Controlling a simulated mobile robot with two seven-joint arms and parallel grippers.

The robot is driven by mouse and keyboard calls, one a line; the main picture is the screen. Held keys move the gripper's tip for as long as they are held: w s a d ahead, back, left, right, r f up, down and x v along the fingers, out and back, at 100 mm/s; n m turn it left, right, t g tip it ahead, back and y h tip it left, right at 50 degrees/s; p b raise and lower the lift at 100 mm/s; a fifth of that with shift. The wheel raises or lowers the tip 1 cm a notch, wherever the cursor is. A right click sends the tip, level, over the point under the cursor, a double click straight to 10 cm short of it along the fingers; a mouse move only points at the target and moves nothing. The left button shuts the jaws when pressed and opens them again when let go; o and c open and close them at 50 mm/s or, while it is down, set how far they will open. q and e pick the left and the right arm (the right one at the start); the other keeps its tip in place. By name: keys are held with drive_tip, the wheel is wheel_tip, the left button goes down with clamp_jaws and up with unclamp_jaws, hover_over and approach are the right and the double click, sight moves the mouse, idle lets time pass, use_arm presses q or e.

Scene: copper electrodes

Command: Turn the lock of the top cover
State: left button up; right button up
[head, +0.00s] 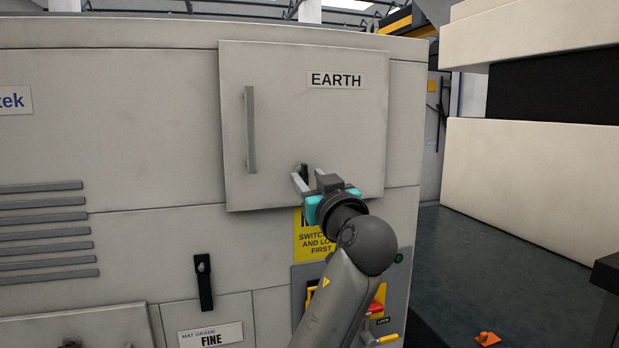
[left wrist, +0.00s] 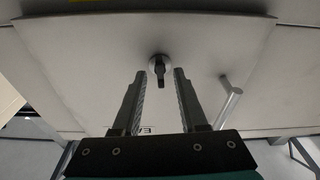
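The top cover (head: 305,125) is a pale grey panel marked EARTH with a vertical bar handle (head: 250,130) on its left. It looks closed. Its lock (head: 304,168), a small dark key-like lever on a round metal base, sits near the lower edge. In the left wrist view the lock (left wrist: 158,66) shows between the fingertips, its lever in line with the fingers. My left gripper (head: 308,177) is open in front of the lock, one finger on each side; I see a gap on both sides. It also shows in the left wrist view (left wrist: 159,76). My right gripper is not in view.
Below the cover are a yellow warning label (head: 316,243) and a grey switch panel with a red handle (head: 377,300), partly behind my arm. A black latch (head: 204,282) hangs lower left. Open floor (head: 500,260) lies to the right, with an orange object (head: 487,338).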

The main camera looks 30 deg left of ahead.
use_arm(q)
drive_tip(key=r+v, duration=0.1)
drive_tip(key=v, duration=0.5)
drive_tip(key=shift+b, duration=0.45)
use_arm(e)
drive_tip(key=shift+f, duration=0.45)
use_arm(q)
drive_tip(key=shift+s, duration=0.1)
